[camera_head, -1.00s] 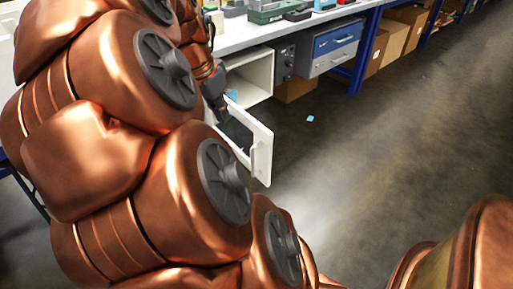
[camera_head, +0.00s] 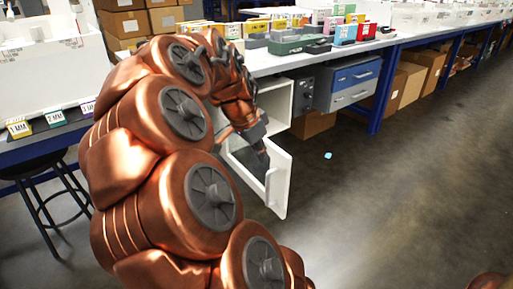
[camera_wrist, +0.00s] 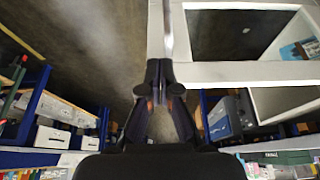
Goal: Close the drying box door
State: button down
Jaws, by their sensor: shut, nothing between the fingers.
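The drying box (camera_head: 273,88) is a white open-fronted box under the bench. Its door (camera_head: 281,190), a white frame with a dark window, stands swung open toward me. A light upright handle (camera_head: 268,181) is on the door near its free edge. My gripper (camera_head: 265,158) is shut and empty at the door's upper part, overlapping the window; contact is unclear. In the wrist view my gripper (camera_wrist: 160,82) is beside the white door frame (camera_wrist: 250,72), close to its corner. My arm hides part of the box and door.
A blue and grey drawer unit (camera_head: 347,83) is right of the box. Cardboard boxes (camera_head: 410,80) stand under the bench (camera_head: 300,60). A black stool (camera_head: 45,190) is at left. A small blue piece (camera_head: 328,155) lies on the floor, which is otherwise clear at right.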

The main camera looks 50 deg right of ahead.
aim_at(281, 166)
jog(key=shift+s+d+f+b, duration=0.3)
jog(key=shift+d+f+b, duration=0.1)
jog(key=shift+d, duration=0.4)
jog(key=shift+s+d+f+b, duration=0.25)
jog(key=shift+d+f, duration=0.2)
jog(key=shift+d, duration=0.3)
jog(key=shift+s+d+f+b, duration=0.3)
jog(key=shift+d+f+b, duration=0.1)
jog(key=shift+d, duration=0.4)
